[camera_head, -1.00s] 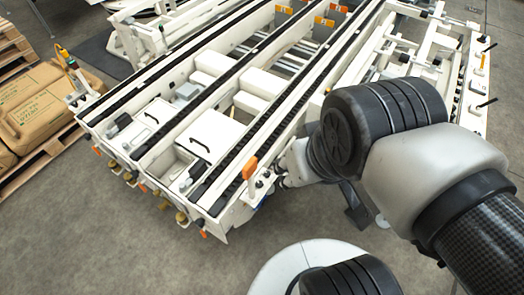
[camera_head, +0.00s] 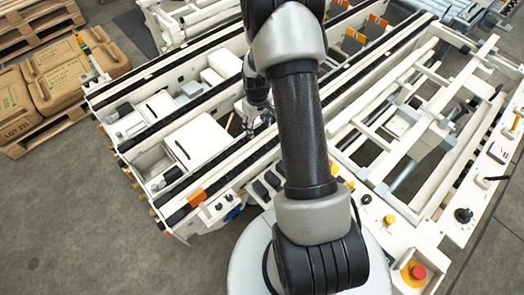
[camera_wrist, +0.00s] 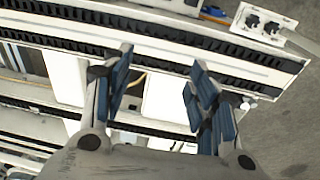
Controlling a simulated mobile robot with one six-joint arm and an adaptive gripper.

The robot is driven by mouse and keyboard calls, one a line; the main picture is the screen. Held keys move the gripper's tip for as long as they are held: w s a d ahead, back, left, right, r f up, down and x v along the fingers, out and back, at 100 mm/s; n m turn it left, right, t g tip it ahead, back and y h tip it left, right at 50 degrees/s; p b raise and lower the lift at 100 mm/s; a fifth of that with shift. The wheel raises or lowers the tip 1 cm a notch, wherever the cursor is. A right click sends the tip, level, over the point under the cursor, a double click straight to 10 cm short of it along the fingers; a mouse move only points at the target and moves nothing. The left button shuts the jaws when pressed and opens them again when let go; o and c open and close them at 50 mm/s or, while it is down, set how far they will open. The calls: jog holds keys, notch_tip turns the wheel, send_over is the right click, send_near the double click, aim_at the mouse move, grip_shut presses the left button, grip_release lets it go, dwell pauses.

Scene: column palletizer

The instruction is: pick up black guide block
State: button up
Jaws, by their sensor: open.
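My gripper (camera_head: 258,128) is over the black-chained rails of the white conveyor machine (camera_head: 226,198), partly hidden by my own arm. In the wrist view, my gripper (camera_wrist: 161,66) is open, its two blue-padded fingers apart with nothing held between them. I cannot tell for sure which part is the black guide block. One small black block (camera_head: 172,175) sits by the machine's near end, left of my gripper. Another black piece (camera_head: 124,108) sits further left, and several black pads line the panel to the right. None of them is between the fingers.
Long rails with black chains (camera_wrist: 120,47) run beneath my fingers. White lidded boxes (camera_head: 197,140) sit between the rails. An orange block (camera_head: 197,197) stands up at the near end. Stacked sacks (camera_head: 55,75) lie on a pallet at left. Open floor lies at lower left.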

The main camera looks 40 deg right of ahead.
jog(key=shift+g+y, duration=0.3)
jog(key=shift+g, duration=0.2)
jog(key=s+d+f, duration=0.1)
jog(key=s+f, duration=0.1)
jog(key=f, duration=0.7)
jog(key=s+d+f+b, duration=0.1)
jog(key=s+f, duration=0.2)
jog(key=f, duration=0.7)
jog(key=s+d+f, duration=0.1)
jog(key=s+f, duration=0.1)
jog(key=f, duration=0.8)
jog(key=shift+s+d, duration=0.15)
jog(key=shift+s+a+f+b, duration=0.2)
jog(key=shift+f+b, duration=0.5)
jog(key=shift+f, duration=0.85)
jog(key=shift+s+a+f+b, duration=0.15)
jog(key=shift+f+b, duration=0.5)
jog(key=shift+f, duration=0.9)
jog(key=shift+w, duration=0.1)
jog(key=shift+r, duration=0.1)
jog(key=shift+c, duration=0.5)
jog(key=c, duration=1.1)
